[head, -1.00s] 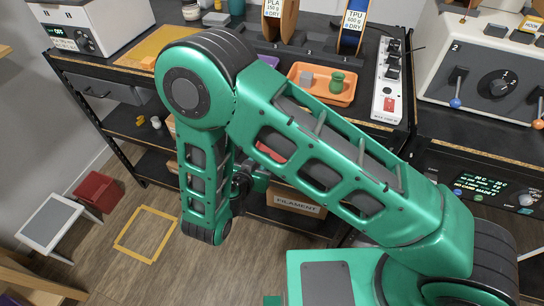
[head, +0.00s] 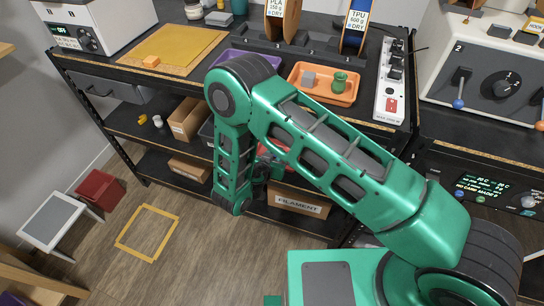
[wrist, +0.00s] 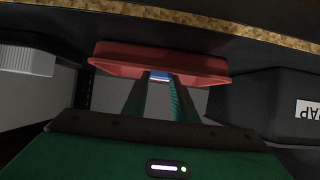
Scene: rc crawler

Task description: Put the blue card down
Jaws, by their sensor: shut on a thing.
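My gripper (wrist: 160,80) shows in the wrist view, its two fingers close together and pointing away from the camera. A small blue and white piece, seemingly the blue card (wrist: 160,75), shows between the fingertips. Most of it is hidden by the fingers. A red tray-like thing (wrist: 110,58) lies just beyond the fingertips, below a cork-edged bench; I cannot tell whether the card touches it. In the head view my arm hides the gripper and card, and a bit of red (head: 274,156) shows behind the arm.
The bench holds a yellow mat (head: 170,48), a purple tray (head: 240,60), an orange tray (head: 310,90) and a power strip (head: 391,80). Below are shelf boxes, including a FILAMENT box (head: 297,201).

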